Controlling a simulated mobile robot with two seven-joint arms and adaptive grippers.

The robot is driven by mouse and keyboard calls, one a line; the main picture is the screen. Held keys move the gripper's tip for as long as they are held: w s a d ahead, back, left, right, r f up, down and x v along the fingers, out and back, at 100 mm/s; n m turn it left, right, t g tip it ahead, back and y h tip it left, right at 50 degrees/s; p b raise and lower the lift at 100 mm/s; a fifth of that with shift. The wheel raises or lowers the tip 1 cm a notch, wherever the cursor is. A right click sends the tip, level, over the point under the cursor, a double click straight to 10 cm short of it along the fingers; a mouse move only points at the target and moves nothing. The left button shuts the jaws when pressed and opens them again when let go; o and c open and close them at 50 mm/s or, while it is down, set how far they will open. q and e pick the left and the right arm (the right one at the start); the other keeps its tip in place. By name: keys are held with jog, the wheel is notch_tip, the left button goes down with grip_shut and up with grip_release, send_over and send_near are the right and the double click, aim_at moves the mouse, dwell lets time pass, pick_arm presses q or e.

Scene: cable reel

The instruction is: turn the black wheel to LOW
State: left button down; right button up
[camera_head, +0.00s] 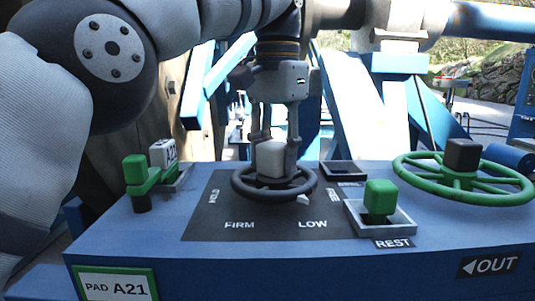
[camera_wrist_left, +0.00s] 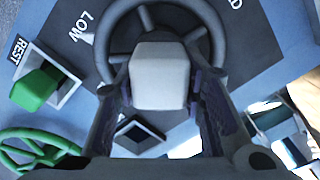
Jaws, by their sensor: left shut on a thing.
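The black wheel (camera_head: 245,188) lies flat on a dark plate on the blue console, with a pale grey block (camera_head: 271,158) at its hub. The plate carries the words FIRM (camera_head: 239,225), LOW (camera_head: 312,224) and others partly hidden. A small white pointer (camera_head: 303,199) sits at the wheel's front right edge, on the LOW side. My left gripper (camera_head: 272,145) comes down from above, shut on the grey block. In the left wrist view the block (camera_wrist_left: 160,75) sits between both fingers, with the wheel's rim (camera_wrist_left: 215,25) behind it. My right gripper is not in view.
A green wheel (camera_head: 410,168) with a dark block stands at the right. A green knob (camera_head: 380,196) in a grey frame marked REST is at the front right. A green lever (camera_head: 136,169) and a white labelled block (camera_head: 163,153) stand at the left.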

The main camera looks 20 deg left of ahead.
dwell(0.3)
pick_arm(q)
jog(key=c, duration=1)
grip_release()
jog(key=shift+c, duration=0.2)
